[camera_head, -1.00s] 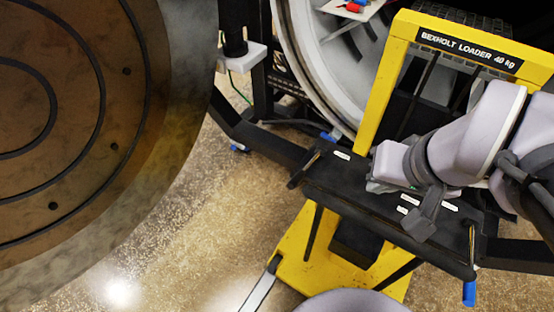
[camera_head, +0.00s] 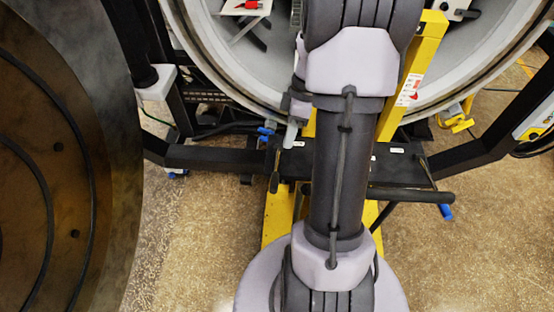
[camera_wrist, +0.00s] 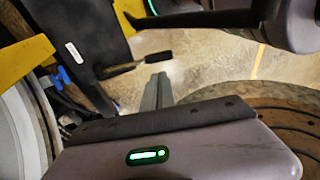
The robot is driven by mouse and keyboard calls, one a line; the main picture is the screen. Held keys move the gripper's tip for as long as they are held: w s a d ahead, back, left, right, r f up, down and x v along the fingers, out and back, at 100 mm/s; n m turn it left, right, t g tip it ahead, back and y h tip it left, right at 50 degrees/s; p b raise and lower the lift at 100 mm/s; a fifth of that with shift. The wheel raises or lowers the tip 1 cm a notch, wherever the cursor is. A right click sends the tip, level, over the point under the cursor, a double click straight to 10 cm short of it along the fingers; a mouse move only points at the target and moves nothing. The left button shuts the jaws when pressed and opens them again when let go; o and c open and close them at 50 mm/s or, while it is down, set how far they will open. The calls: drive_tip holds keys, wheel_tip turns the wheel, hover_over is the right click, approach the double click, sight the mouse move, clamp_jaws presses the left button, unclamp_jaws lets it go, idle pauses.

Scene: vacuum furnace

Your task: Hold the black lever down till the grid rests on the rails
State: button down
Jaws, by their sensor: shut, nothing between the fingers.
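A lever with a black grip (camera_head: 274,182) hangs at the left end of the loader's black shelf (camera_head: 400,172). In the wrist view the black lever (camera_wrist: 158,57) points out from the dark shelf edge, just beyond my fingertips. My gripper (camera_head: 290,135) is shut and empty, above and slightly right of that lever, with a gap visible in the wrist view, where my gripper (camera_wrist: 158,90) also shows. A second thin lever (camera_head: 428,172) is at the shelf's right end. My arm covers most of the loader. I cannot make out the grid or the rails.
The round furnace opening (camera_head: 215,65) stands behind the yellow loader frame (camera_head: 425,55). A large round door (camera_head: 100,160) fills the left side. Speckled floor (camera_head: 205,215) is free between door and loader.

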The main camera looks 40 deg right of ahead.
sight(276, 180)
drive_tip(key=b+x, duration=0.5)
drive_tip(key=x, duration=0.8)
drive_tip(key=shift+a+f, duration=0.1)
drive_tip(key=shift+f, duration=0.1)
